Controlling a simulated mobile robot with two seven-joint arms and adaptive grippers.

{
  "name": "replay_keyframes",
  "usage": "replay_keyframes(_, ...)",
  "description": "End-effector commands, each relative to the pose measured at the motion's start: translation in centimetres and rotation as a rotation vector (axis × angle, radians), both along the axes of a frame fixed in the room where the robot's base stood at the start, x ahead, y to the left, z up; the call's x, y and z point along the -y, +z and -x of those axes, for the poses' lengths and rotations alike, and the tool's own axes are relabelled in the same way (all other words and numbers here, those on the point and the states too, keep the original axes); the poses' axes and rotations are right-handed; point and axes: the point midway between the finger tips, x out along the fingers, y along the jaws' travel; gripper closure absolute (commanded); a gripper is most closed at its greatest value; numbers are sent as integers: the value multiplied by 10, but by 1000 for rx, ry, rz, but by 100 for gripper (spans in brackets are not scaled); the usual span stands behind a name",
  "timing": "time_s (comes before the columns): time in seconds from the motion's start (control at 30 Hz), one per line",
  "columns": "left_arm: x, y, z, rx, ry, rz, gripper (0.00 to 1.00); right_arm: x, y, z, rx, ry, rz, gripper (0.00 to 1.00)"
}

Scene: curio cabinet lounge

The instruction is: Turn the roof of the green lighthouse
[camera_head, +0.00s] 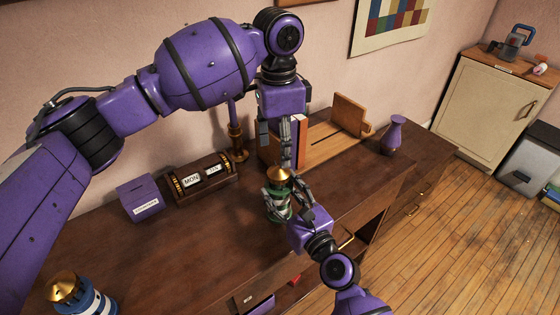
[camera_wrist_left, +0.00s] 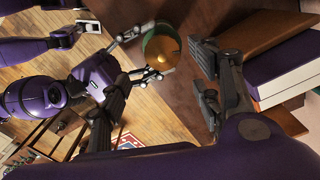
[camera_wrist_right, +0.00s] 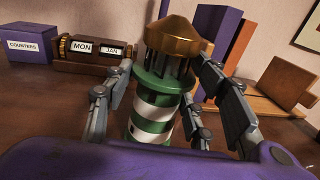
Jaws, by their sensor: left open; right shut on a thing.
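The green lighthouse (camera_head: 279,202) has green and white bands and a golden roof (camera_head: 279,174). It stands upright near the front of the desk. In the right wrist view, its striped body (camera_wrist_right: 152,118) and domed roof (camera_wrist_right: 175,38) show clearly. My right gripper (camera_wrist_right: 158,105) is shut on the lighthouse body below the roof, one finger on each side. My left gripper (camera_head: 286,152) is open, pointing down just above the roof and apart from it. In the left wrist view the roof (camera_wrist_left: 162,52) lies between and beyond its fingers.
A blue-and-white lighthouse (camera_head: 88,298) stands at the desk's front left. A purple counters box (camera_head: 140,198), a MON/JAN calendar (camera_head: 203,178), a brass candlestick (camera_head: 237,140), a wooden book stand (camera_head: 325,145) and a purple vase (camera_head: 394,135) line the back. The desk's left-middle is clear.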

Motion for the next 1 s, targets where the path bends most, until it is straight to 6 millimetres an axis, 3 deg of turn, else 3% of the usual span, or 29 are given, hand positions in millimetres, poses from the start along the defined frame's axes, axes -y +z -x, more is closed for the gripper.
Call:
replay_keyframes(0.1, 0, 24, -1, 0, 0, 1, 42, 0, -1, 0, -1, 0, 0, 96)
replay_keyframes(0.3, 0, 46, -1, -1, -1, 0, 42, 0, -1, 0, -1, 0, 0, 96)
replay_keyframes(0.77, -3, 55, -3, 12, 0, -9, 43, 0, -1, 0, -1, 0, 0, 96)
replay_keyframes(1.0, -7, 54, -3, 16, 281, -30, 43, 0, -1, 0, -1, -1, 0, 96)
